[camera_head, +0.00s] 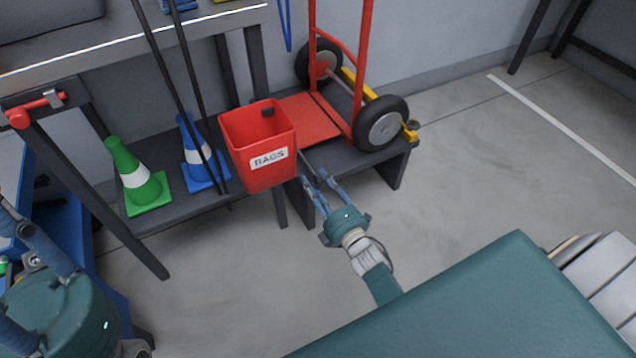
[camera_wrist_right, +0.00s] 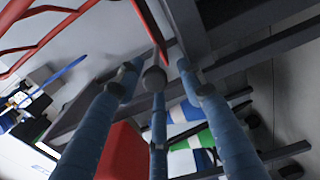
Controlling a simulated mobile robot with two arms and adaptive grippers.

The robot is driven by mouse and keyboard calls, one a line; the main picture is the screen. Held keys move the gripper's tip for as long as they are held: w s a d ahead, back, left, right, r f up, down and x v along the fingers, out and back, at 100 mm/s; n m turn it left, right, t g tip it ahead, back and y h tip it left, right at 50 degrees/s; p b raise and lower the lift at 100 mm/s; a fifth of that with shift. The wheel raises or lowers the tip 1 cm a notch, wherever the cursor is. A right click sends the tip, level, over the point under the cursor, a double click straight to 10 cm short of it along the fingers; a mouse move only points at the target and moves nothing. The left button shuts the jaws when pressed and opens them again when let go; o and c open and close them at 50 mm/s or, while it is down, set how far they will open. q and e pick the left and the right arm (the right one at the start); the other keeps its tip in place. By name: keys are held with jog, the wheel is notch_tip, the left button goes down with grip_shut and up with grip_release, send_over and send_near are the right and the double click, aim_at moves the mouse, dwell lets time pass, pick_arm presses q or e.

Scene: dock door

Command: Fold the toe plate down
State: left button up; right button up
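A red hand truck (camera_head: 364,70) with black wheels stands on a low dark platform. Its red toe plate (camera_head: 302,120) looks flat at the foot of the frame; the rags bin hides part of it. My right gripper (camera_head: 314,174) is just in front of the plate, beside the bin's right side. Its blue fingers are apart in the right wrist view (camera_wrist_right: 157,72), with a thin red edge beyond the tips; I cannot tell whether they touch it. My left gripper (camera_head: 40,250) is at the lower left, its fingertips out of view.
A red bin marked RAGS (camera_head: 258,172) crowds the right gripper's left side. A green cone (camera_head: 137,180) and a blue cone (camera_head: 198,165) stand on the low shelf. Two dark poles (camera_head: 178,85) lean across the bench (camera_head: 130,42). The floor (camera_head: 480,170) to the right is clear.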

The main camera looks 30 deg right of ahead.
jog(key=shift+s+d, duration=0.15)
jog(key=shift+s+f, duration=0.15)
jog(key=shift+s, duration=0.2)
jog(key=s, duration=1.1)
jog(key=shift+d, duration=0.15)
